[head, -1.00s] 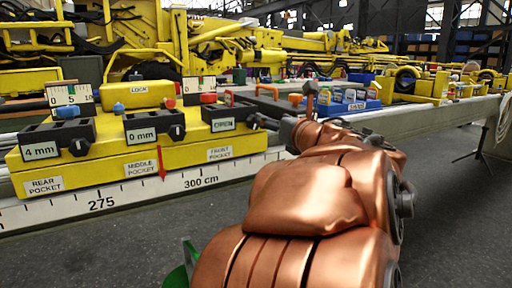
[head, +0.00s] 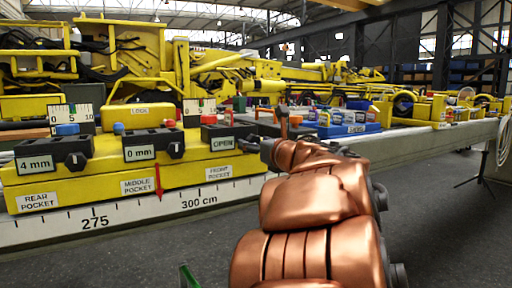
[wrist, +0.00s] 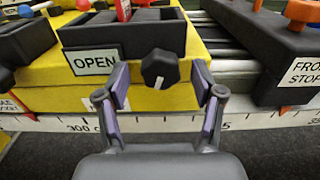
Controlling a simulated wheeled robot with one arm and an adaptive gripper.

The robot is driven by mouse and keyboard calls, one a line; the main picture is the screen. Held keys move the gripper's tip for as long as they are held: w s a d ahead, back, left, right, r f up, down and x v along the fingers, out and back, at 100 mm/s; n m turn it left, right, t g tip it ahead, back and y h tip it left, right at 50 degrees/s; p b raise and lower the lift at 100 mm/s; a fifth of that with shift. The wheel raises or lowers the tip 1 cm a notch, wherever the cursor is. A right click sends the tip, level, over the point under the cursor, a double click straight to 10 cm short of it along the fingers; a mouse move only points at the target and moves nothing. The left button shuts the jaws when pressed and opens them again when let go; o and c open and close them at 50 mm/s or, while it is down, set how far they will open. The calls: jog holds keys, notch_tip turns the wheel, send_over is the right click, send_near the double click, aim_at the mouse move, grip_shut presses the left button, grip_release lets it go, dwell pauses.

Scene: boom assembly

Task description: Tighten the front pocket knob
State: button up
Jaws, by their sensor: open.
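The front pocket knob (wrist: 160,68) is a black lobed knob with a white mark on its lower edge, on the face of the black front pocket block (wrist: 125,33) beside the "OPEN" label (wrist: 95,62). My gripper (wrist: 161,78) is open in the wrist view, with one purple-padded finger on each side of the knob and gaps between. In the head view my copper arm hides most of the gripper and the knob. The front pocket block (head: 222,129) also shows there, above the "FRONT POCKET" label (head: 219,173).
The middle pocket block (head: 150,138) reads 0 mm and the rear pocket block (head: 70,148) reads 4 mm. A scale rail (head: 140,213) runs below the yellow base. A black front stop block (wrist: 275,45) with orange knobs stands right of the gripper.

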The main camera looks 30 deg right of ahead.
jog(key=shift+w, duration=0.25)
jog(key=c, duration=1.1)
